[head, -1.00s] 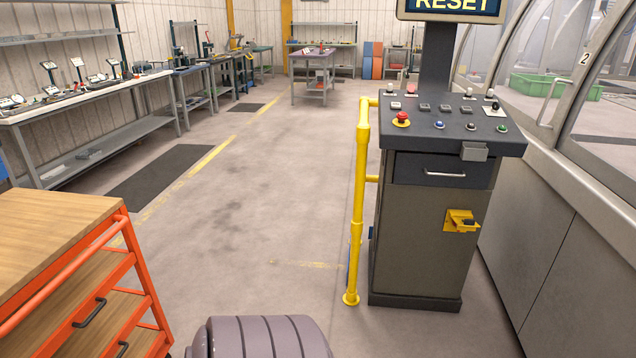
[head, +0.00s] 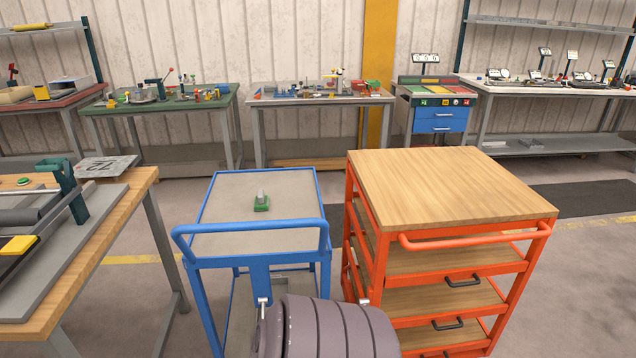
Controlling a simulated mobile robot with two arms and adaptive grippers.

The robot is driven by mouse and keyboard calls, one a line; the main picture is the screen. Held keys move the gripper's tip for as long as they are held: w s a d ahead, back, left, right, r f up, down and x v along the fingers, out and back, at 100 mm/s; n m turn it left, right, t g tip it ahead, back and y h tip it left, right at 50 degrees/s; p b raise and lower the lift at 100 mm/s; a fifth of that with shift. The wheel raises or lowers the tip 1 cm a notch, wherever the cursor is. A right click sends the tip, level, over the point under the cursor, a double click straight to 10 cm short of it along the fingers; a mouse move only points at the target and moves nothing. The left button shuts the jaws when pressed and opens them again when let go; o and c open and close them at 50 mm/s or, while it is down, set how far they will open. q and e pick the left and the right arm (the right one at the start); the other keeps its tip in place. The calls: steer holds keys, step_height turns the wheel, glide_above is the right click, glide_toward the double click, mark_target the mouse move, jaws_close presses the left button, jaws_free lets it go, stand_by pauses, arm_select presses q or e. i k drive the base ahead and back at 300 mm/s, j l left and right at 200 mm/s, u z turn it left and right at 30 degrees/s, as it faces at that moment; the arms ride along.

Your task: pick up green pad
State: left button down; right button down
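A small green pad (head: 262,205) with a grey upright grip on top lies on the grey top of a blue cart (head: 220,244). It sits near the middle of that top, with clear surface around it. Neither of my grippers is in the head view, so I cannot see how they stand to the pad.
An orange cart with a wooden top (head: 440,185) stands close at the right of the blue cart. A wooden bench (head: 95,270) with a device on it is at the left. Benches with tools (head: 320,97) line the wall. Floor shows between the carts and the benches.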

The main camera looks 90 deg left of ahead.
mark_target(261, 201)
steer(key=u, duration=3.15)
